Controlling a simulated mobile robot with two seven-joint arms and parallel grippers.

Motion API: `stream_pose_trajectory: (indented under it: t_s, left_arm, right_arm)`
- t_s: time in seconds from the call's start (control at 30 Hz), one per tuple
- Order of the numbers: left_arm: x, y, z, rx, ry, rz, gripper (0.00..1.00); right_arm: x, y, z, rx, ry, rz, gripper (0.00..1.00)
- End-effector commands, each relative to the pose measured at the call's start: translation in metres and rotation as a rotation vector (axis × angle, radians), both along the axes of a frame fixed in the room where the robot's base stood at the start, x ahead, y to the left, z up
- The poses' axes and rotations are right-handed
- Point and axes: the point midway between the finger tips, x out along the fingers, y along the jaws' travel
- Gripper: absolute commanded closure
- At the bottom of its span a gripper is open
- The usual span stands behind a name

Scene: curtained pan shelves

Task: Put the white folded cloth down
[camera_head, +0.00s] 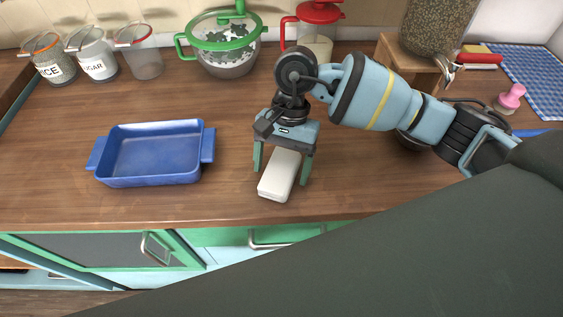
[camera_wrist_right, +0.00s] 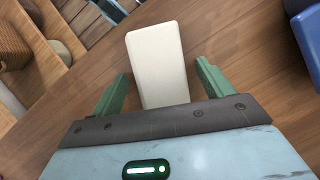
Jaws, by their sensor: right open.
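The white folded cloth (camera_head: 279,176) is a pale, flat, rounded block near the front of the wooden counter. It appears to lie on the counter. My right gripper (camera_head: 281,180) is over it, with one green finger on each side. In the right wrist view the cloth (camera_wrist_right: 158,62) extends out from between the spread fingers (camera_wrist_right: 160,90), with gaps on both sides. The right gripper is open. The cloth's near end is hidden by the gripper body in the wrist view. My left gripper is not seen.
A blue baking dish (camera_head: 155,157) stands left on the counter (camera_head: 235,130). Jars (camera_head: 93,55), a green-lidded pot (camera_head: 226,45) and a red-lidded pitcher (camera_head: 314,30) line the back. A wooden stand (camera_head: 408,68) is behind my right arm. The counter between dish and gripper is clear.

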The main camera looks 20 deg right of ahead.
Motion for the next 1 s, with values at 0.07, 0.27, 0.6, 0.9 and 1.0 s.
stream_pose_trajectory:
  t_s: [0.07, 0.27, 0.6, 0.9, 1.0]
  left_arm:
    - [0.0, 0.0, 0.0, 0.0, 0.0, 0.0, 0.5]
    - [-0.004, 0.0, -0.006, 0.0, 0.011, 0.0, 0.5]
    - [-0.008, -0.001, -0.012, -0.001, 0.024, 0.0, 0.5]
    - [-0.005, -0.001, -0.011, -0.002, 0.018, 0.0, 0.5]
    - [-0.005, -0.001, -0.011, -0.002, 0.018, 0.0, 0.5]
  right_arm:
    - [0.001, 0.0, 0.001, 0.0, 0.0, 0.0, 0.21]
    - [0.009, -0.006, 0.023, 0.001, -0.002, -0.002, 0.21]
    - [0.022, -0.017, 0.065, 0.0, 0.0, -0.001, 0.21]
    - [0.024, -0.019, 0.072, 0.0, 0.0, 0.0, 0.21]
    - [0.024, -0.019, 0.072, 0.0, 0.0, 0.0, 0.21]
